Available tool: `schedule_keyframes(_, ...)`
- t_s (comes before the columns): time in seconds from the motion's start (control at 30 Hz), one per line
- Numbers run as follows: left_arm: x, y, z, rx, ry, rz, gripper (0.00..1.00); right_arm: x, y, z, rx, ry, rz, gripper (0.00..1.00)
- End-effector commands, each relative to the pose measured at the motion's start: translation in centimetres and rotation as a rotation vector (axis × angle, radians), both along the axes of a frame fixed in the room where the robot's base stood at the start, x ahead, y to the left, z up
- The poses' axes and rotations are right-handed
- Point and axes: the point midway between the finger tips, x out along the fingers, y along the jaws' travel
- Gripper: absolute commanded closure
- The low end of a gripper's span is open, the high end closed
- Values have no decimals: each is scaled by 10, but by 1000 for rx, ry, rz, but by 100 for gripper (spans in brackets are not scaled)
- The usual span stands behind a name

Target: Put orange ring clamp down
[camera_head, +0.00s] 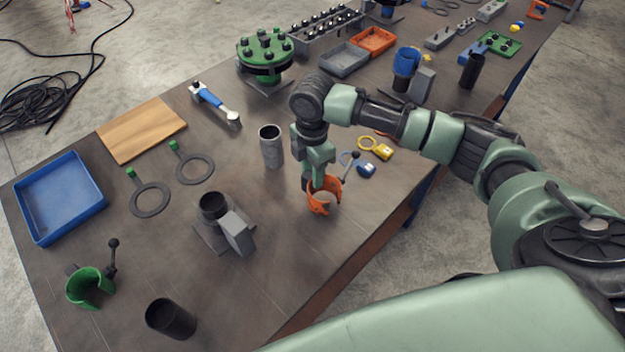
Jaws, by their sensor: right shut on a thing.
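The orange ring clamp (323,197) is an open C-shaped ring with a dark ball-ended lever, near the table's front edge in the head view. My right gripper (317,176) points down from above and is shut on the clamp's upper rim. The clamp is at or just above the tabletop; I cannot tell whether it touches. The fingertips are partly hidden by the gripper body and the clamp. My left gripper is not in view.
A blue padlock-like tag (363,168) and a yellow one (377,148) lie just behind the clamp. A grey pipe piece (270,146) stands to the left, and a dark pipe in a grey holder (214,209) farther left. Table (290,270) left and front of the clamp is clear.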

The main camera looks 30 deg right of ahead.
Motion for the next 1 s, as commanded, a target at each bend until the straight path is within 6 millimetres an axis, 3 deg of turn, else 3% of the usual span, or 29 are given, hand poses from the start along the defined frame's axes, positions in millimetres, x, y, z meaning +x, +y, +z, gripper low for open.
schedule_keyframes(0.3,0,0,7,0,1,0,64,0,0,-37,-1,-1,0,100)
schedule_keyframes(0.67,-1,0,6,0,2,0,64,0,0,-41,-1,-1,0,100)
schedule_keyframes(0.7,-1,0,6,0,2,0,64,-1,0,-43,-1,1,0,65)
schedule_keyframes(0.77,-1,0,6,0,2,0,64,-1,0,-43,-1,1,0,49)
schedule_keyframes(1.0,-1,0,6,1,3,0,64,-1,0,-42,-1,1,0,46)
